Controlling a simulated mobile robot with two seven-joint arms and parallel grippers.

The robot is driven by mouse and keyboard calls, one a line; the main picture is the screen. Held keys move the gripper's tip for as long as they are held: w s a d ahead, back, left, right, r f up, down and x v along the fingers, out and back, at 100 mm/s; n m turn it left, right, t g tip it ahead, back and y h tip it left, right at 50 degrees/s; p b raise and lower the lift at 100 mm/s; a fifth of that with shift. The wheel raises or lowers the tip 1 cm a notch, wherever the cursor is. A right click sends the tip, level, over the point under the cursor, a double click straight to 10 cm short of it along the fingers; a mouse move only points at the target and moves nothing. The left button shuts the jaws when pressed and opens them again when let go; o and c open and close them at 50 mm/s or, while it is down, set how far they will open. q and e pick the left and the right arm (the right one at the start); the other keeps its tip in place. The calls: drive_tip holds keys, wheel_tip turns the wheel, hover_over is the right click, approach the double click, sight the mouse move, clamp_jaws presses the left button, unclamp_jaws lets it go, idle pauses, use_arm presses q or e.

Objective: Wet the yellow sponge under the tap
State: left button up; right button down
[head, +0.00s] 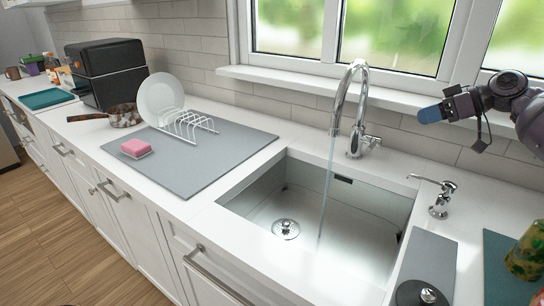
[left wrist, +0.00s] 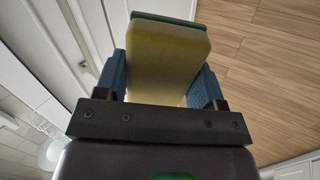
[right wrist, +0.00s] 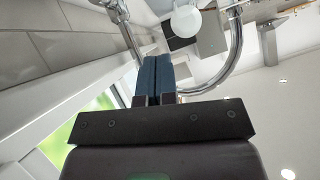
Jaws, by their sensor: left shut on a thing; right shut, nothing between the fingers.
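The yellow sponge (left wrist: 165,62) with a green layer is in the left wrist view. My left gripper (left wrist: 165,85) is shut on it, one blue finger on each side. The left gripper does not show in the head view. The chrome tap (head: 347,105) stands behind the sink (head: 290,215), and a thin stream of water (head: 326,195) falls from its spout into the basin. My right gripper (head: 430,114) is shut and empty, in the air to the right of the tap. Its blue fingers meet in the right wrist view (right wrist: 155,80), with the tap's curved spout (right wrist: 232,60) beyond.
A pink sponge (head: 136,148) lies on the grey mat (head: 200,165) left of the sink, near a white rack (head: 185,125) and a plate (head: 160,97). A soap dispenser (head: 440,198) stands right of the sink. A pan (head: 122,115) and black appliance (head: 106,75) are farther left.

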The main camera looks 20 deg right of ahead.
use_arm(q)
drive_tip(key=shift+s+f, duration=0.1)
drive_tip(key=shift+f, duration=0.1)
drive_tip(key=shift+g, duration=0.3)
drive_tip(key=f, duration=0.1)
drive_tip(key=f+b, duration=0.1)
drive_tip(key=f, duration=0.1)
drive_tip(key=f+b, duration=0.1)
drive_tip(key=shift+s+f, duration=0.15)
drive_tip(key=shift+s, duration=0.25)
use_arm(e)
hover_over(372, 146)
drive_tip(key=s+d, duration=0.2)
drive_tip(key=d, duration=0.1)
wheel_tip(372, 146, down, 5)
use_arm(q)
drive_tip(key=shift+s+f+b, duration=0.1)
drive_tip(key=shift+f+b, duration=0.35)
drive_tip(key=shift+f, duration=0.25)
use_arm(e)
drive_tip(key=f, duration=0.1)
drive_tip(key=a+f, duration=0.1)
drive_tip(key=w+f, duration=0.1)
drive_tip(key=shift+a+f, duration=0.3)
drive_tip(key=shift+a, duration=0.05)
use_arm(q)
drive_tip(key=shift+r, duration=0.15)
use_arm(e)
drive_tip(key=shift+f, duration=0.1)
